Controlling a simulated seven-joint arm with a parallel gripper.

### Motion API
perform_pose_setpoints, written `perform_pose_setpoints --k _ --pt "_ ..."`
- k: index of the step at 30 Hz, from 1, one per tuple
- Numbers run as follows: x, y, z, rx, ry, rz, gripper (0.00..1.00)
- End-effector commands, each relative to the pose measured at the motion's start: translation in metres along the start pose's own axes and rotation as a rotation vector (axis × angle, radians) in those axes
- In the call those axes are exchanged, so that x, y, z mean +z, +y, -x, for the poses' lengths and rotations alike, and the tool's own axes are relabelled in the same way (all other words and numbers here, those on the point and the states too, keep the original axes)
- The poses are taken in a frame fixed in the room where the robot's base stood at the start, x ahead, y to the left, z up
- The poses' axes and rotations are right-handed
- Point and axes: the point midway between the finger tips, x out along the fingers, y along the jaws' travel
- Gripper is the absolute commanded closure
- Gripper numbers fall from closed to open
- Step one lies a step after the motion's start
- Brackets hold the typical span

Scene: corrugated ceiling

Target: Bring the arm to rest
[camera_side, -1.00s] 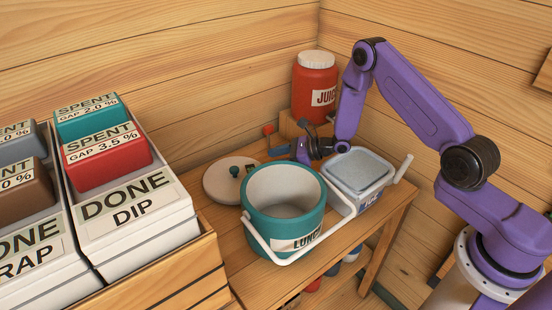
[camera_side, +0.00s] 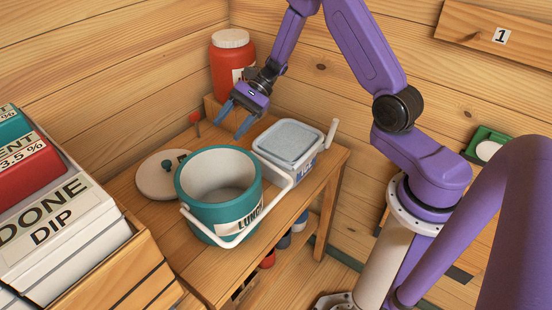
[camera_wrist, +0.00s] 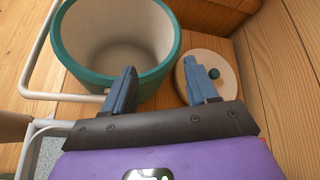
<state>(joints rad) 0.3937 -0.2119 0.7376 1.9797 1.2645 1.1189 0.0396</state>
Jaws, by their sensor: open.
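My gripper (camera_side: 233,122) is open and empty. In the side view it hangs above the back of the wooden bench, behind the teal pot and left of the grey-lidded tub. Its blue fingers also show spread apart in the wrist view (camera_wrist: 166,85). The teal pot (camera_side: 222,215) stands upright and open on the bench, labelled LUNCH as far as I can read, with its white handle folded down to the front. In the wrist view the pot (camera_wrist: 68,55) lies ahead of the left finger. The round cream lid (camera_side: 155,184) lies flat beside the pot.
A tub with a grey lid (camera_side: 289,140) stands at the bench's right. A red juice jar (camera_side: 226,70) stands on a wooden block in the corner. A red-tipped stick (camera_side: 195,120) rises near the lid. White DONE boxes (camera_side: 70,245) fill the left. Wooden walls close the back.

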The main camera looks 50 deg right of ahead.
Motion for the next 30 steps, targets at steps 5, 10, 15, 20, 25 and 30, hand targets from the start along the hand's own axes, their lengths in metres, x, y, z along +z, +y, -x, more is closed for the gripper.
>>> perform_pose_setpoints --k 5,10,15,20,25,30 --pt "0.054 0.037 -0.015 0.237 -0.005 0.229 0.42" --pt "0.097 0.079 -0.020 0.450 -0.011 0.459 0.42" --pt "0.130 0.123 -0.015 0.646 -0.016 0.701 0.42" --pt "0.152 0.162 -0.003 0.813 -0.019 0.941 0.42" --pt "0.168 0.198 0.015 0.966 -0.022 1.208 0.42" --pt "0.178 0.228 0.036 1.092 -0.025 1.487 0.42"
